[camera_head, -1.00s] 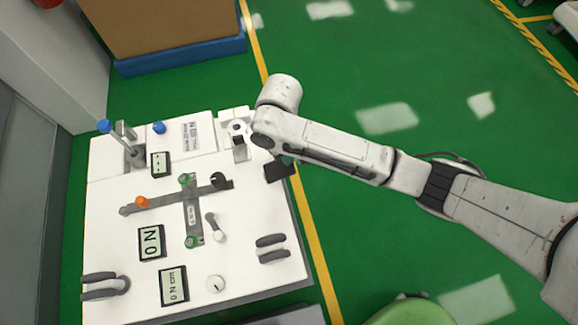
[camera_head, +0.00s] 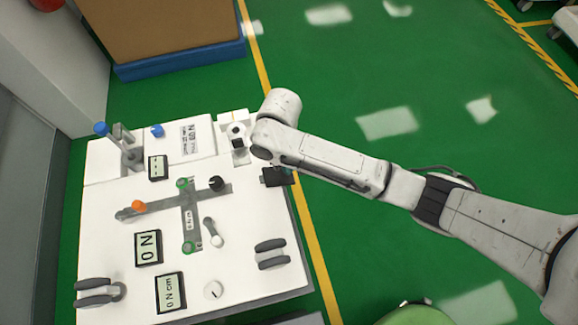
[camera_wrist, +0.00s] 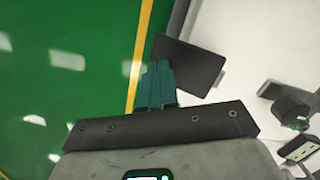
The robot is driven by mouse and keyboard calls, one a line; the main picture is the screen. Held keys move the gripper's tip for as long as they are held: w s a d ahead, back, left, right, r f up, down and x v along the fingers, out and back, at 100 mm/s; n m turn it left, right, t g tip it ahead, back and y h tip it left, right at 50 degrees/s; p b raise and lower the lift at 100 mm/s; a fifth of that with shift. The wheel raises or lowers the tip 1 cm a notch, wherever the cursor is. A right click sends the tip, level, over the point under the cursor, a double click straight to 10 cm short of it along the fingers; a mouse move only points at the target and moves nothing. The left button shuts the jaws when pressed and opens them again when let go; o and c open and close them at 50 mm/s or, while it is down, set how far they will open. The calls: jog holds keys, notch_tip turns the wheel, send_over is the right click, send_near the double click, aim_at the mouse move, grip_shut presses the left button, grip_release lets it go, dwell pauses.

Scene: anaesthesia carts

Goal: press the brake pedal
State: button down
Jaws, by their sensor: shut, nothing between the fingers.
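The brake pedal looks to be the dark flat plate (camera_head: 276,177) at the right edge of the white board (camera_head: 120,240). In the wrist view it is a dark tilted square (camera_wrist: 192,62) beside the white surface. My gripper (camera_wrist: 156,70) shows its teal fingers closed together with nothing between them. The fingers overlap the plate's lower left side in the wrist view; I cannot tell whether they touch it. In the head view my arm's end stands just above and left of the plate and hides the fingers.
The board carries an orange knob (camera_head: 138,207), a blue-topped lever (camera_head: 101,129), displays (camera_head: 148,248) and grey handles (camera_head: 271,254). A cardboard box on a blue base (camera_head: 180,65) stands behind.

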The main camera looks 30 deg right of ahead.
jog(key=w, duration=0.1)
jog(key=w+r+p, duration=0.1)
jog(key=w, duration=0.1)
jog(key=shift+a, duration=0.1)
notch_tip(320, 180, up, 11)
jog(key=w+p, duration=0.1)
jog(key=shift+p, duration=0.4)
jog(key=shift+a+f, duration=0.1)
jog(key=shift+f, duration=0.05)
dwell(0.5)
